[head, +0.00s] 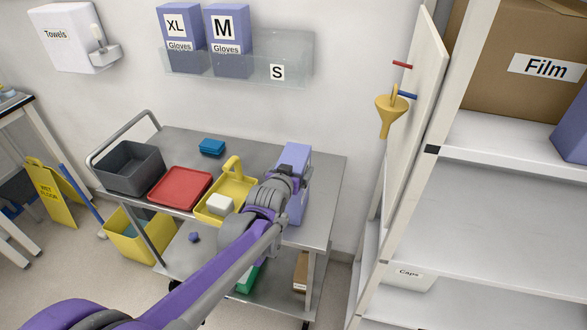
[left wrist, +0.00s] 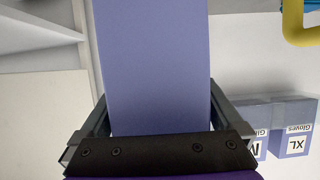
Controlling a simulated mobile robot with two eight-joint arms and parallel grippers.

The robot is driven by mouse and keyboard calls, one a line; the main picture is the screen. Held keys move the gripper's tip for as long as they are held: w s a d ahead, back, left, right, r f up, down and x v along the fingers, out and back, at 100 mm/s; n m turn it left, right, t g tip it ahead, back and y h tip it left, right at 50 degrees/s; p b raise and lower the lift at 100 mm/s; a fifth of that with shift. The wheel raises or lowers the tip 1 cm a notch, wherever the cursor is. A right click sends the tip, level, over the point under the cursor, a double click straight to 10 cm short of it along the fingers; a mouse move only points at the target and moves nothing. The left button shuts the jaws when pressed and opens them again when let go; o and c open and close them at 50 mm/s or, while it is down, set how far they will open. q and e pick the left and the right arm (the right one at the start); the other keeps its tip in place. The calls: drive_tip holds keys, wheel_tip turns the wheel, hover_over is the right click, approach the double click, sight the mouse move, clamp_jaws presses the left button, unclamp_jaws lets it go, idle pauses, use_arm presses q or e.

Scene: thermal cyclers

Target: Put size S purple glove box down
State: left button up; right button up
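A purple glove box (head: 297,155) is upright over the right part of the grey cart top (head: 322,185). My left gripper (head: 284,190) is shut on it, and the gripper and wrist cover part of its front. In the left wrist view the purple box (left wrist: 155,60) fills the space between the two fingers (left wrist: 160,115). No size label shows on its visible faces. I cannot tell whether its bottom touches the cart. My right gripper is not in view.
A shelf unit (head: 480,200) stands right.

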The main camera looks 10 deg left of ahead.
use_arm(q)
drive_tip(key=v, duration=1.2)
drive_tip(key=s+a+f+g, duration=0.1)
drive_tip(key=s+f+g, duration=0.2)
drive_tip(key=s+f, duration=0.35)
drive_tip(key=s+f+g, duration=0.2)
drive_tip(key=s+f, duration=0.1)
drive_tip(key=s, duration=0.6)
drive_tip(key=s+a+f+g, duration=0.1)
drive_tip(key=s+f+g, duration=0.2)
drive_tip(key=s+f, duration=0.35)
drive_tip(key=w+r+t+b, duration=0.2)
drive_tip(key=w+r+t, duration=0.2)
drive_tip(key=w, duration=0.7)
drive_tip(key=w+d+r+t+b, duration=0.1)
drive_tip(key=w+r+t+b, duration=0.2)
drive_tip(key=w, duration=0.8)
drive_tip(key=w+d+r+t+b, duration=0.1)
drive_tip(key=w+r+t+b, duration=0.2)
drive_tip(key=w, duration=0.8)
drive_tip(key=shift+w+d+r+t, duration=0.1)
drive_tip(key=shift+w+r+t, duration=0.05)
drive_tip(key=shift+r+t, duration=0.55)
drive_tip(key=shift+w+d+r+t, duration=0.1)
drive_tip(key=shift+r+t, duration=0.4)
drive_tip(key=shift+r, duration=0.4)
drive_tip(key=shift+s, duration=0.1)
